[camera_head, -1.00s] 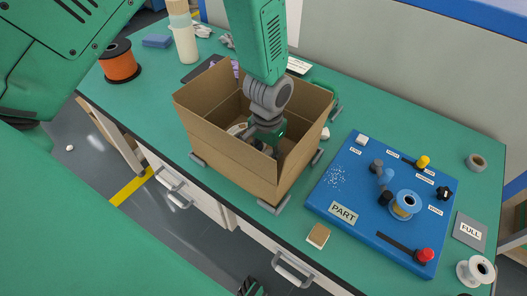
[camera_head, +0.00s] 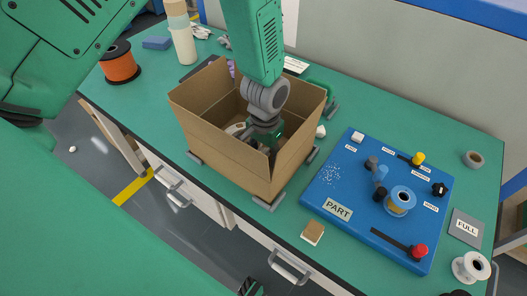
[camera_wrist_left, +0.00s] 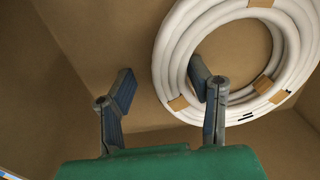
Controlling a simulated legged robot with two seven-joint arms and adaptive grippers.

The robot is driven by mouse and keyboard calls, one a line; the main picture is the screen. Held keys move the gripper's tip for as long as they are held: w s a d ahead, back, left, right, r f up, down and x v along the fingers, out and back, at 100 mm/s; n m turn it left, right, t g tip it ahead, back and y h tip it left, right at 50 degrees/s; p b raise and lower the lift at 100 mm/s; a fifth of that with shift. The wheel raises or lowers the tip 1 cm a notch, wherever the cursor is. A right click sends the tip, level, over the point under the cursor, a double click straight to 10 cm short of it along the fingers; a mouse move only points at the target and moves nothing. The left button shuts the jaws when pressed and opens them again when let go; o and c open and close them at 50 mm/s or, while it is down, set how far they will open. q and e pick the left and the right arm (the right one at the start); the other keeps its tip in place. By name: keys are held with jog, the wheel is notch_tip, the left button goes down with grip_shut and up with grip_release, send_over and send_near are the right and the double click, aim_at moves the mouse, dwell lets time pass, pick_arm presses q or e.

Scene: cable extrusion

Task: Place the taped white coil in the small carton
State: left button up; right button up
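The open brown carton (camera_head: 220,150) stands on the green bench. The white coil (camera_wrist_left: 170,62), bound with brown tape, is inside it in the left wrist view. A pale part of the coil (camera_head: 236,129) shows in the head view; the rest is hidden by the carton wall and my arm. My left gripper (camera_wrist_left: 160,92) reaches down into the carton with its fingers apart. Its right finger overlaps the coil's edge in the picture; I cannot tell if they touch. A dark green tip (camera_head: 250,288) at the bottom edge may be my right gripper.
A blue PART board (camera_head: 335,230) with knobs and a spool lies right of the carton. A small brown-and-white block (camera_head: 312,232) sits by the front edge. An orange spool (camera_head: 120,66) and a pale bottle (camera_head: 182,40) stand at the back left.

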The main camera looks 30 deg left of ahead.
pick_arm(q)
jog(key=shift+a, duration=0.9)
notch_tip(320, 180, up, 13)
jog(key=p, duration=0.1)
jog(key=shift+d+f+p, duration=0.15)
jog(key=shift+f+p, duration=0.05)
jog(key=shift+p, duration=0.1)
pick_arm(e)
jog(key=shift+a+r, duration=0.65)
jog(key=shift+r, duration=0.35)
pick_arm(q)
jog(key=shift+w+d+r, duration=0.1)
jog(key=shift+d, duration=0.25)
pick_arm(e)
jog(key=shift+d, duration=0.3)
